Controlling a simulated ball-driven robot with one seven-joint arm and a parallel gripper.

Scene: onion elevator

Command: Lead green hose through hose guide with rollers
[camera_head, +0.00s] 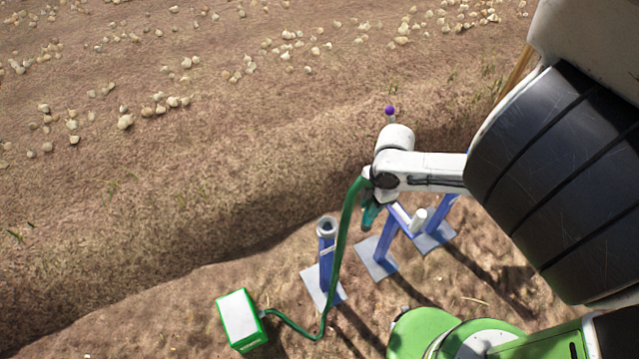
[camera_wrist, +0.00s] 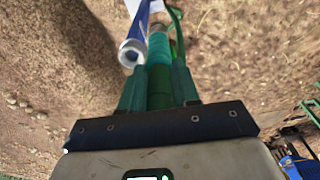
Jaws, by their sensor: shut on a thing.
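The green hose (camera_head: 346,230) runs from a white-and-green box on the ground up to my gripper (camera_head: 370,207). In the wrist view my gripper (camera_wrist: 158,80) is shut on the hose end (camera_wrist: 159,50), a teal piece with a grey tip pointing away from the wrist. The hose bends back beside it at the top. The hose guide (camera_head: 385,243) stands just right of and below my gripper, with blue posts and a whitish roller (camera_head: 418,220). My arm partly hides it. I cannot see the hose between the rollers.
A blue post with a grey ring top (camera_head: 326,228) stands left of the guide, close to the hose; it also shows in the wrist view (camera_wrist: 131,53). The white-and-green box (camera_head: 240,318) sits at lower left. A purple ball (camera_head: 390,110) shows beyond my arm. Open soil lies left.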

